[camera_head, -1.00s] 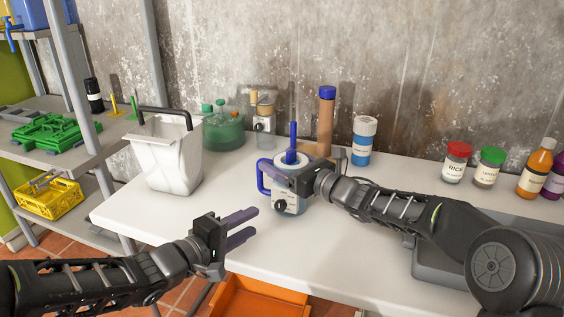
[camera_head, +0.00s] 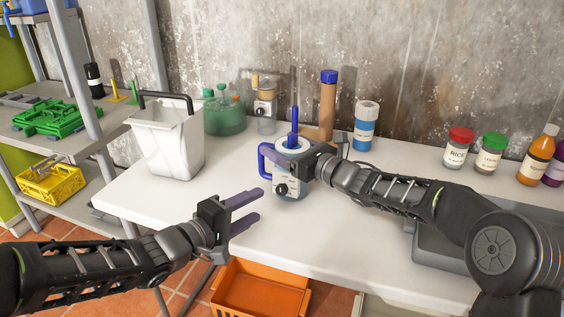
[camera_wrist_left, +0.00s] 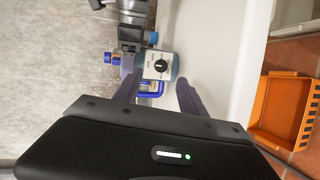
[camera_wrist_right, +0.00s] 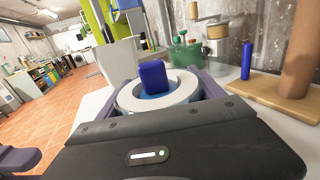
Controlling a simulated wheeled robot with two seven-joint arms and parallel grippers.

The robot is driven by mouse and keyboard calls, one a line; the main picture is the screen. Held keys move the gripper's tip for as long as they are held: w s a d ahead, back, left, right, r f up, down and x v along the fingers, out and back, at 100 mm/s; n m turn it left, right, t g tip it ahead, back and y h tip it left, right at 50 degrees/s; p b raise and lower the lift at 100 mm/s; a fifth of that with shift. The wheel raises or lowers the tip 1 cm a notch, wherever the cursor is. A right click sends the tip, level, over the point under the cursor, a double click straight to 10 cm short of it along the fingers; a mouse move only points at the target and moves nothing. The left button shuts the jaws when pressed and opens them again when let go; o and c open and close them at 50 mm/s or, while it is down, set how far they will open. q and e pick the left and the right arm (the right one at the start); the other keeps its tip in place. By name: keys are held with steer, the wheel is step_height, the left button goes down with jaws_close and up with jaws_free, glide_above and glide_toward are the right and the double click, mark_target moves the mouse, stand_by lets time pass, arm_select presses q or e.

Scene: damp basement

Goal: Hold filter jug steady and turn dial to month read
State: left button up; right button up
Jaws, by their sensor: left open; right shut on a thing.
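The filter jug (camera_head: 291,188) stands upright on the white table, with a blue handle on its left side. Its dial (camera_head: 281,189) is a black knob on the front; in the left wrist view the dial (camera_wrist_left: 160,66) faces the camera, but its labels are too small to read. My right gripper (camera_head: 296,160) is shut on the jug's upper part. In the right wrist view the jug's white ring-shaped top (camera_wrist_right: 160,93) sits between the fingers. My left gripper (camera_head: 253,210) is open and empty, left of and nearer than the jug, apart from it.
A white bin (camera_head: 168,145) with a dark handle stands to the left. A green carafe (camera_head: 224,115), a small grinder (camera_head: 265,108), a brown cylinder (camera_head: 327,108) and a blue jar (camera_head: 365,128) stand behind. An orange crate (camera_head: 262,290) is below the table. The front middle is clear.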

arm_select(q)
steer(key=s+d+r+n+t+y, duration=0.1)
steer(key=s+d+r+n+t, duration=0.2)
steer(key=d+r+n, duration=0.6)
steer(key=n+g+y, duration=0.2)
steer(key=n+y, duration=0.4)
steer(key=n, duration=0.4)
glide_toward(281, 191)
steer(key=s, duration=0.3)
steer(key=shift+s+a+r+m, duration=0.2)
steer(key=shift+r+m, duration=0.1)
steer(key=shift+r, duration=0.15)
steer(key=shift+w, duration=0.15)
steer(key=x, duration=1.1)
steer(key=shift+w+f, duration=0.1)
steer(key=shift+w, duration=0.3)
jaws_close()
